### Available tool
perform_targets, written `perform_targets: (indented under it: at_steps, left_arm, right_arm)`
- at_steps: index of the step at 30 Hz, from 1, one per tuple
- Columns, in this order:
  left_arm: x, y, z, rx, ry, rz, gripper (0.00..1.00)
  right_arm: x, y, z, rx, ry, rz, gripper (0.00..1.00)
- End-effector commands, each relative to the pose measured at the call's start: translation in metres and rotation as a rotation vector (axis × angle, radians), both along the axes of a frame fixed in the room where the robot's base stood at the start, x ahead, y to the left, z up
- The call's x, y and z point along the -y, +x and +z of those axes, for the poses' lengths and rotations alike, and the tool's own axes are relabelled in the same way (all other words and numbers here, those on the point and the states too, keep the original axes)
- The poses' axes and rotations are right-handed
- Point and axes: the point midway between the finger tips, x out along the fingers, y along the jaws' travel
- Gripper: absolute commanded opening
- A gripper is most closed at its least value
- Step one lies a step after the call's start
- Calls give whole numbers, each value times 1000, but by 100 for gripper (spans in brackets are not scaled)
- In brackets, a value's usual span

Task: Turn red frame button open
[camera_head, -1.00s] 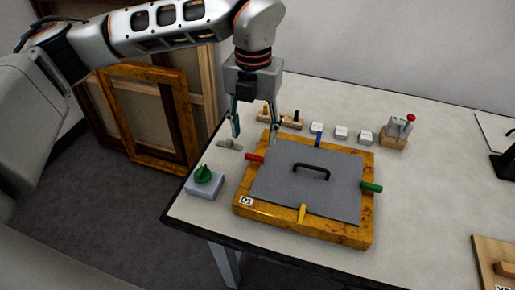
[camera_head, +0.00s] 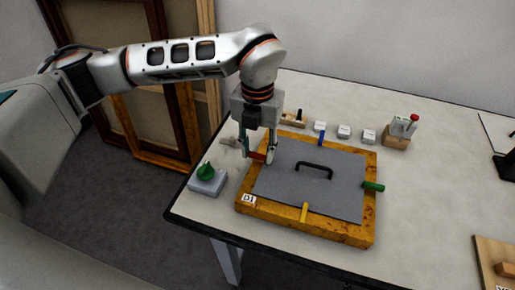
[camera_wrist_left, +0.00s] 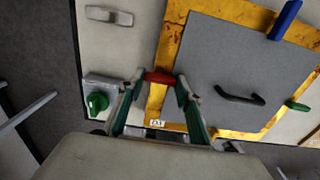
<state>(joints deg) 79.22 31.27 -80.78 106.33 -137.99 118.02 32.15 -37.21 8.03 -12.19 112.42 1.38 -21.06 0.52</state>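The gilt wooden frame (camera_head: 335,231), marked D1, lies flat on the table around a grey panel (camera_head: 285,193) with a black handle (camera_head: 315,167). The red frame button (camera_head: 257,156) is on its left side; in the left wrist view (camera_wrist_left: 160,77) it lies across the frame's edge. My left gripper (camera_head: 258,157) points down over it, open, with one finger at each end of the button. Whether the fingers touch it I cannot tell. A blue button (camera_head: 322,138), a green button (camera_head: 373,186) and a yellow button (camera_head: 304,212) sit on the other sides. My right gripper is not in view.
A grey box with a green knob (camera_head: 206,172) stands left of the frame, near the table edge. Several small white blocks (camera_head: 344,131) and a wooden stand with a red top (camera_head: 397,136) are behind it. The table to the right is mostly clear.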

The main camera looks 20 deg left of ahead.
Motion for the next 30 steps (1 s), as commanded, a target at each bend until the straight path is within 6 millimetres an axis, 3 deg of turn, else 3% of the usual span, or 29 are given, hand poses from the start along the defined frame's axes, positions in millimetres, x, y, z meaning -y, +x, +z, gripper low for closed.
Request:
perform_targets:
  at_steps: [14, 30]
  left_arm:
    - [0, 0, 0, 2, 1, -72, 13]
    - [0, 1, 1, 3, 1, -527, 13]
  right_arm:
    - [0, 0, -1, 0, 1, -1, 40]
    - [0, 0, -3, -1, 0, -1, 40]
